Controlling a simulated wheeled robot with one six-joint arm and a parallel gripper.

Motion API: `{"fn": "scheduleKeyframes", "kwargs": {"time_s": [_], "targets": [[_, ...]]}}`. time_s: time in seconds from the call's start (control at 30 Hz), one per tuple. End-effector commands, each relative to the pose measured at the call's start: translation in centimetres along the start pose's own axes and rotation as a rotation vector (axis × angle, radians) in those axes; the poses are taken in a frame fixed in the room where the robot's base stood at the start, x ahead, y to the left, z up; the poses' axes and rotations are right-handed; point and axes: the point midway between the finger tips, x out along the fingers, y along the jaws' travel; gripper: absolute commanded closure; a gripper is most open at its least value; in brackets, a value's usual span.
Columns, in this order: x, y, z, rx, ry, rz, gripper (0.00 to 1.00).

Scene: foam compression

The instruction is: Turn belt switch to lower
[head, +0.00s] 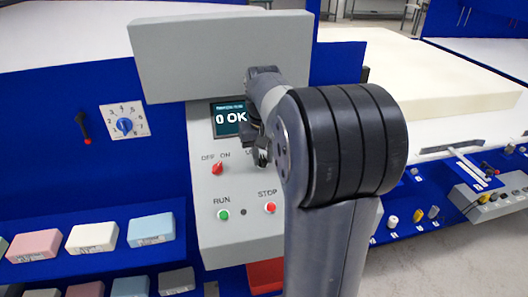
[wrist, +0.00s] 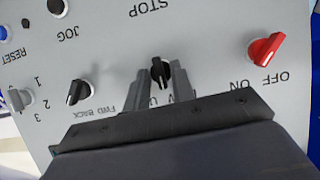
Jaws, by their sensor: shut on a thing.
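The belt switch (wrist: 160,69) is a small black knob on the grey control panel (head: 238,188). In the wrist view, which sees the panel upside down, my gripper (wrist: 159,86) has a finger on each side of the knob and is shut on it. The knob points roughly up and down in that picture. Its label is mostly hidden behind the fingers; only parts of letters show. In the head view my gripper (head: 259,152) is at the panel below the screen, partly behind my arm, and the knob is hard to make out there.
A red OFF/ON switch (wrist: 266,48) and a black FWD/BACK switch (wrist: 78,92) flank the knob. A green RUN button (head: 223,215) and red STOP button (head: 270,208) sit below. A numbered blue dial (head: 124,126) is at left.

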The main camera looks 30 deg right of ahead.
Motion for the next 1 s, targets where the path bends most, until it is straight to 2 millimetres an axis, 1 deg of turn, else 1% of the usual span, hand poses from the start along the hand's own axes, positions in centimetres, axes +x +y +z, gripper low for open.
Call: {"fn": "scheduleKeyframes", "kwargs": {"time_s": [0.2, 0.5, 0.8, 1.0], "targets": [[-0.14, -0.31, -0.08, -0.19, 0.004, 0.088, 0.99], [-0.04, -0.51, 0.0, -0.416, 0.004, 0.195, 0.99], [-0.02, -0.63, 0.06, -0.558, 0.006, 0.261, 0.99], [-0.02, -0.61, 0.09, -0.599, 0.005, 0.281, 0.99]]}}
